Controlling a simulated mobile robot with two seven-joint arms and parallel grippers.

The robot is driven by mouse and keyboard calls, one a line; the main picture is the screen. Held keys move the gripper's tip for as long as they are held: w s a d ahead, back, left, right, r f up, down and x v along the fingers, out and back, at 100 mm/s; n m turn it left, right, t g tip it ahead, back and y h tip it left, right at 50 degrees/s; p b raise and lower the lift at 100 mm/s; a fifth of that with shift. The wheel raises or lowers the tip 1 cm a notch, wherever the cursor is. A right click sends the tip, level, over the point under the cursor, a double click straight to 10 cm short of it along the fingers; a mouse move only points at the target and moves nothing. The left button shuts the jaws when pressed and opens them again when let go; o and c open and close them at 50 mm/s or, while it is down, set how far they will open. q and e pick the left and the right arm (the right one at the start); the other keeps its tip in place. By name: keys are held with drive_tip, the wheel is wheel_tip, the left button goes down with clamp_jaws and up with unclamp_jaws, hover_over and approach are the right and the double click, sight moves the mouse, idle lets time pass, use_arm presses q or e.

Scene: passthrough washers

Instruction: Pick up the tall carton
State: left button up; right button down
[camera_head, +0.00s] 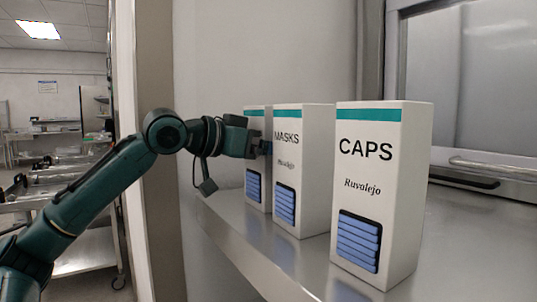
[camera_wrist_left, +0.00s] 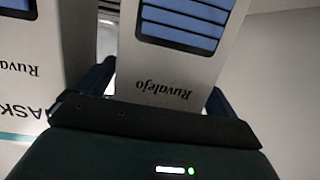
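Three tall white cartons with teal bands and blue panels stand upright in a row. The nearest is the CAPS carton (camera_head: 400,190), then the MASKS carton (camera_head: 303,170), then the farthest carton (camera_head: 258,204), whose label is hidden by my left gripper (camera_head: 264,148). In the left wrist view the fingers of my left gripper (camera_wrist_left: 160,95) lie on either side of the farthest carton (camera_wrist_left: 165,65), which appears upside down with "Ruvalejo" showing. Whether they press on it is unclear. The MASKS carton (camera_wrist_left: 25,95) is close by at left. My right gripper is not in view.
The cartons stand on a metal ledge (camera_head: 235,232) beside a grey wall. A recessed window or hatch (camera_head: 475,80) is at the right. Metal carts (camera_head: 80,215) stand beyond the doorway at left. The gap between the MASKS and farthest cartons is narrow.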

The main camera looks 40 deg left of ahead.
sight(268, 114)
use_arm(q)
drive_tip(key=c, duration=1.1)
wheel_tip(268, 114, up, 6)
drive_tip(key=p, duration=0.5)
drive_tip(key=shift+p, duration=0.3)
drive_tip(key=shift+c, duration=0.2)
wheel_tip(268, 114, up, 3)
drive_tip(key=p, duration=0.3)
drive_tip(key=shift+r, duration=0.15)
drive_tip(key=shift+r+p, duration=0.45)
drive_tip(key=shift+p, duration=0.15)
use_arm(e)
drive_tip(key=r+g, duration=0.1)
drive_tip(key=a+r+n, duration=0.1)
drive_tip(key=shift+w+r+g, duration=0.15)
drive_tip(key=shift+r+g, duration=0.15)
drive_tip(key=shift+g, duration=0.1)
use_arm(q)
drive_tip(key=shift+f, duration=0.1)
